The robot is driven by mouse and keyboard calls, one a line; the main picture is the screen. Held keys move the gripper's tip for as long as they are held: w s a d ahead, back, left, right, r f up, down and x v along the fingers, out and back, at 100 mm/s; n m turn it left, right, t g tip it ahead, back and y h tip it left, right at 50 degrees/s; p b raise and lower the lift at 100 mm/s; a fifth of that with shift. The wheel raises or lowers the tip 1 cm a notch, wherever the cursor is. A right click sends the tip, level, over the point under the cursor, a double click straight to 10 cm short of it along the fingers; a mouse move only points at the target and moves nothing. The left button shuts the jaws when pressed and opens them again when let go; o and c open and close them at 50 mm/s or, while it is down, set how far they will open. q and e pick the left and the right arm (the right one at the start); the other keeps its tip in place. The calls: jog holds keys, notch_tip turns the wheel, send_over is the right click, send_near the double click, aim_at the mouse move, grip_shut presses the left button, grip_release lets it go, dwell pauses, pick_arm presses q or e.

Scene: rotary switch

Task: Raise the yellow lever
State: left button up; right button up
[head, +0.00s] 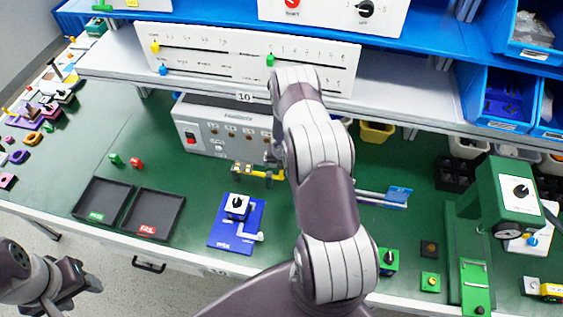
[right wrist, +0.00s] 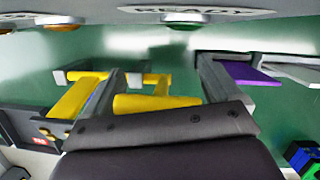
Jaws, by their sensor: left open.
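A dark device with yellow levers (head: 258,172) stands on the green bench, just left of my right arm in the head view. In the right wrist view a yellow bar (right wrist: 155,104) lies between my right gripper's fingers (right wrist: 168,85), which stand apart. Another yellow bar (right wrist: 78,97) is left of the fingers. I cannot tell whether the fingers touch the yellow bar. In the head view my right gripper is mostly hidden behind my own arm. My left gripper (head: 80,285) is open and empty at the bottom left, off the bench's front edge.
A slider panel (head: 210,56) sits on the shelf above. A blue board (head: 225,238) with a rotary switch and black trays (head: 155,211) lie left. A purple bar (right wrist: 245,75) is right of the right fingers.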

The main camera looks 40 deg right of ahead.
jog(key=shift+r, duration=0.3)
jog(key=p+v, duration=0.1)
jog(key=v, duration=1.1)
jog(key=shift+a, duration=0.15)
